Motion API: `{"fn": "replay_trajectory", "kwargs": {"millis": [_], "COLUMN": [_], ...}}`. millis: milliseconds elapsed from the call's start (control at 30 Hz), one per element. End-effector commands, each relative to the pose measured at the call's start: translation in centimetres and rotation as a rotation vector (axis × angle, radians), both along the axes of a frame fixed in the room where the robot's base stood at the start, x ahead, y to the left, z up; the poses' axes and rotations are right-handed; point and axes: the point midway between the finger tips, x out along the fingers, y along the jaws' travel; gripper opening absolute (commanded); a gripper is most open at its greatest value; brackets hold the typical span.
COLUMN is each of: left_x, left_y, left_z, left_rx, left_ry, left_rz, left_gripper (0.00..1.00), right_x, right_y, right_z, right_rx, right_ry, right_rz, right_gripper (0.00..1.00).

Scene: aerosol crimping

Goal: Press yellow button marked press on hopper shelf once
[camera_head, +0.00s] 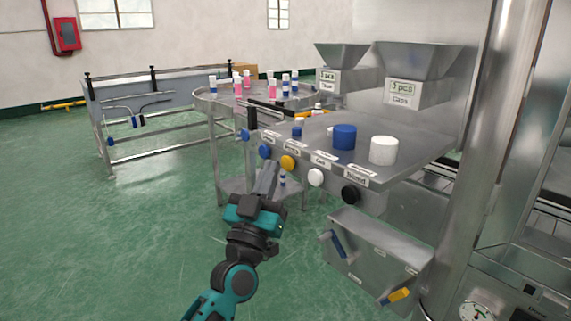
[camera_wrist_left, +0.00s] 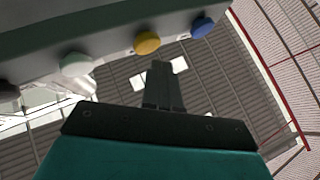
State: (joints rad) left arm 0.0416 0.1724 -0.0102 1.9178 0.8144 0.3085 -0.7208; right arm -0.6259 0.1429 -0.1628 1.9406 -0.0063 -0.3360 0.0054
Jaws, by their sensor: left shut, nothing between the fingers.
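The yellow button (camera_head: 288,162) is on the front edge of the hopper shelf (camera_head: 372,158), between a blue button (camera_head: 264,151) on its left and a white button (camera_head: 316,177) on its right. My left gripper (camera_head: 268,170) is shut and empty, below and left of the yellow button in the head view. In the left wrist view the gripper's fingertips (camera_wrist_left: 160,66) point up toward the yellow button (camera_wrist_left: 147,43), with a small visible gap. The word on the label above the button is too small to read. My right gripper is not in view.
A black button (camera_head: 350,194) is farther right on the edge. A blue cap (camera_head: 344,137) and a white cap (camera_head: 384,150) stand on the shelf under two hoppers (camera_head: 415,62). A round table (camera_head: 205,98) with several bottles is behind. A lower box (camera_head: 375,258) has handles.

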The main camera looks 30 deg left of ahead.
Motion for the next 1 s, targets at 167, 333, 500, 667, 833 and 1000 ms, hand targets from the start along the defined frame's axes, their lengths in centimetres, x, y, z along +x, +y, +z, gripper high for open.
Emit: {"fn": "replay_trajectory", "kwargs": {"millis": [167,333,500,667,833,1000], "left_x": [0.0,0.0,0.08,0.56,0.8,0.79], "left_y": [0.0,0.0,-0.03,-0.23,-0.34,-0.33], "left_z": [0.0,0.0,0.03,0.05,0.03,0.01], "left_rx": [0.0,0.0,0.0,0.0,0.0,0.0], "left_ry": [0.0,0.0,0.0,0.001,0.0,0.0], "left_rz": [0.0,0.0,0.0,0.0,0.0,0.0], "left_gripper": [0.0,0.0,0.0,0.0,0.0,0.0], "right_x": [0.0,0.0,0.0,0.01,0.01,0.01], "right_y": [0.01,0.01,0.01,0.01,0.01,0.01], "right_z": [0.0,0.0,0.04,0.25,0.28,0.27], "right_rx": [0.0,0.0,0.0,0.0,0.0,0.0], "right_ry": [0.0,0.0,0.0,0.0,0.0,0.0], "right_rz": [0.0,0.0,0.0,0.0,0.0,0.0], "right_gripper": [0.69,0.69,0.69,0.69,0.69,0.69]}}
